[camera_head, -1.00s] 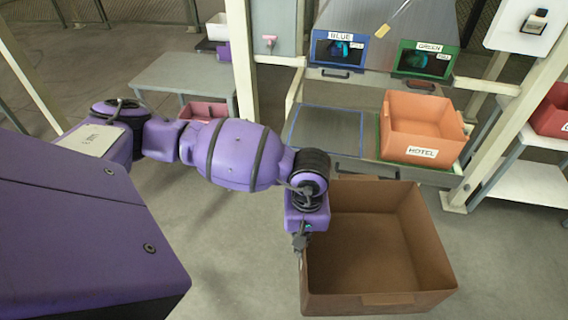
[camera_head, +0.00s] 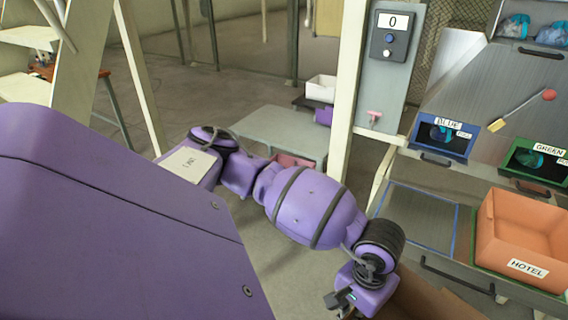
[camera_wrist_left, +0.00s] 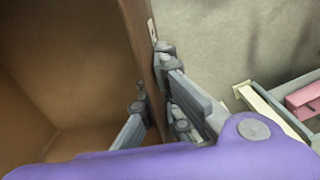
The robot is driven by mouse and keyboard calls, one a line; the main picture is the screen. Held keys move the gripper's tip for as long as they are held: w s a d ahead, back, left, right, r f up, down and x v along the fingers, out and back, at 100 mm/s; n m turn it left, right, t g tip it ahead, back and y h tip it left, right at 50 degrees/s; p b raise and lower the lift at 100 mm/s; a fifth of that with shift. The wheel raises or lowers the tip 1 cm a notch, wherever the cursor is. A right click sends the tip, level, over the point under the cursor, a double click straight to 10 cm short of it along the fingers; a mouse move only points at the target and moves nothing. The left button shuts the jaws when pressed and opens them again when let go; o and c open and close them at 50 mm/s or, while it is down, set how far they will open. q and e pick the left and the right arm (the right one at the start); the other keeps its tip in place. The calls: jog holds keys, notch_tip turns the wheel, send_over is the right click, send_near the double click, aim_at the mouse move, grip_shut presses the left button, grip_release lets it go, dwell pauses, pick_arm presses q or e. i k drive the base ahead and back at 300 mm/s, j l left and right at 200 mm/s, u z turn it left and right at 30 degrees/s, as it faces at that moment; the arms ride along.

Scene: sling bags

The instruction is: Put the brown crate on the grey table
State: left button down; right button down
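The brown crate (camera_head: 432,302) shows only as a corner at the bottom edge of the head view, partly behind my left arm. In the left wrist view its inside (camera_wrist_left: 60,70) fills the left half. My left gripper (camera_head: 342,300) is at the crate's side wall. In the left wrist view its fingers (camera_wrist_left: 153,80) lie on both sides of that wall and are closed on it. The grey table (camera_head: 275,132) stands beyond my left arm, left of the cream post, and its visible top is bare. My right gripper is out of view.
A pink bin (camera_head: 290,160) is partly hidden below the grey table. A white bin (camera_head: 321,88) stands behind it. At right, an orange HOTEL crate (camera_head: 525,235) sits on a workbench beside a blue-outlined empty area (camera_head: 418,218). A cream post (camera_head: 345,90) stands between.

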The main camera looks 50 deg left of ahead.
aim_at(286, 130)
jog(key=i+j+u, duration=0.1)
jog(key=j, duration=0.45)
jog(key=i+j+u, duration=0.1)
jog(key=i+j, duration=0.2)
jog(key=j, duration=0.2)
jog(key=i+j+u, duration=0.1)
jog(key=j, duration=0.4)
jog(key=i+j, duration=0.35)
jog(key=i+j+u, duration=0.15)
jog(key=j, duration=0.45)
jog(key=i+j+u, duration=0.1)
jog(key=i+j, duration=0.25)
jog(key=i+j+u, duration=0.1)
jog(key=i+j, duration=0.2)
jog(key=j, duration=0.25)
jog(key=i+j, duration=0.1)
jog(key=i, duration=0.45)
